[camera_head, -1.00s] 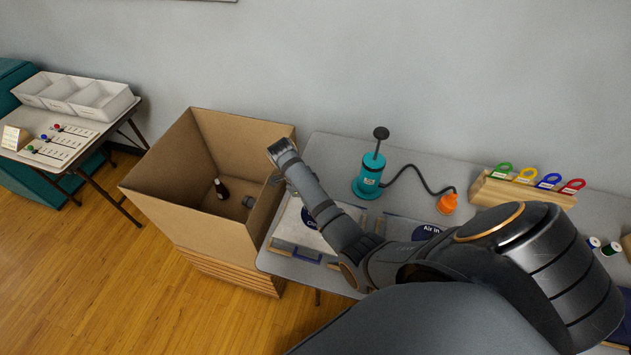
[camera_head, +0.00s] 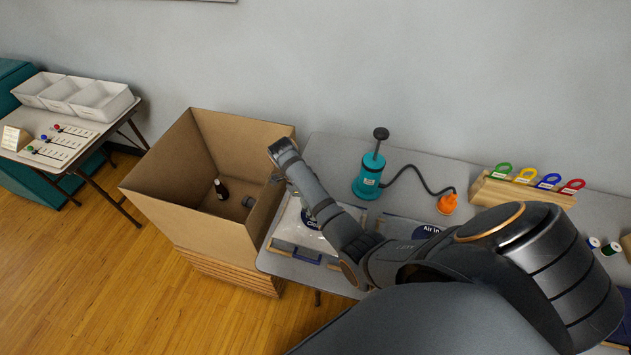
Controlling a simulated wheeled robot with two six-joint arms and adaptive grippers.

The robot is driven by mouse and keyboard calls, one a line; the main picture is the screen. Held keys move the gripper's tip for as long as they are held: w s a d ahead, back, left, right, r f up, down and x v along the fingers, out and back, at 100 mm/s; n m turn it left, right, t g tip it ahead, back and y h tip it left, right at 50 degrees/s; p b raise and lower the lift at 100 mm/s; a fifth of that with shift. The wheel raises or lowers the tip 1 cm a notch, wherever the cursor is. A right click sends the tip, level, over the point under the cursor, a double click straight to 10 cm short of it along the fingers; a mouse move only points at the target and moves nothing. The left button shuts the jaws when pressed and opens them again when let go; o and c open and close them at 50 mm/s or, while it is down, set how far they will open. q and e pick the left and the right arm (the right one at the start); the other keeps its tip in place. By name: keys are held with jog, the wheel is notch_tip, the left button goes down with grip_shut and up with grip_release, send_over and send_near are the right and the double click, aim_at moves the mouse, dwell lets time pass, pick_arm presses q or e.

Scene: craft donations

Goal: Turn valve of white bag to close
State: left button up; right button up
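A pale, whitish bag (camera_head: 289,232) lies on the grey table at the left end, with a round dark blue label (camera_head: 308,219) partly covered by my arm. A blue handle (camera_head: 307,257) shows at its front edge. I cannot make out its valve. My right arm comes in from the lower right and reaches over the bag. Small dark parts of my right gripper (camera_head: 289,187) show beside the wrist, above the bag's far left side near the box. Its fingers are mostly hidden, so their opening is unclear. My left gripper is out of view.
A deep cardboard box (camera_head: 160,190) holding a dark bottle (camera_head: 221,189) stands left of the table. A teal pump (camera_head: 369,177) with a hose to an orange nozzle (camera_head: 447,203) stands behind my arm. A second bag labelled "Air in" (camera_head: 428,232) lies partly under my arm.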

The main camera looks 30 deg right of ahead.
jog(key=shift+w+a+r, duration=0.15)
jog(key=shift+w+r, duration=0.1)
jog(key=shift+r, duration=0.4)
jog(key=w+a, duration=0.4)
jog(key=w, duration=0.1)
jog(key=w+a, duration=0.2)
jog(key=w, duration=0.1)
jog(key=shift+a, duration=0.25)
jog(key=shift+w+a+f, duration=0.1)
jog(key=shift+w+a, duration=0.45)
jog(key=shift+a, duration=0.05)
